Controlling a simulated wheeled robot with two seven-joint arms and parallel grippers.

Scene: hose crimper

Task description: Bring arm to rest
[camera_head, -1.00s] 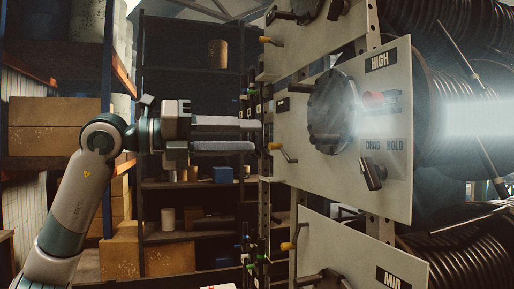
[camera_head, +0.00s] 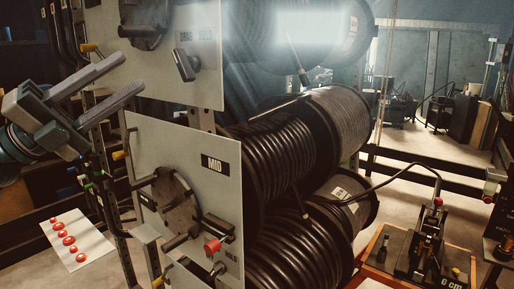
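My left gripper (camera_head: 116,86) comes in from the left edge of the head view. Its two long grey fingers point up and to the right, apart, with nothing seen between them. The fingertips appear in front of or beside the upper panel (camera_head: 205,85); I cannot tell whether they touch it. Most of my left arm is outside the picture. My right gripper is not in view.
The MID panel (camera_head: 222,185) has a crank and a red knob (camera_head: 212,246). Large black hose reels (camera_head: 275,165) stand behind it. A crimper-like machine (camera_head: 425,245) stands at lower right. A white sheet with red buttons (camera_head: 76,241) is at lower left. Open floor (camera_head: 420,150) shows farther back.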

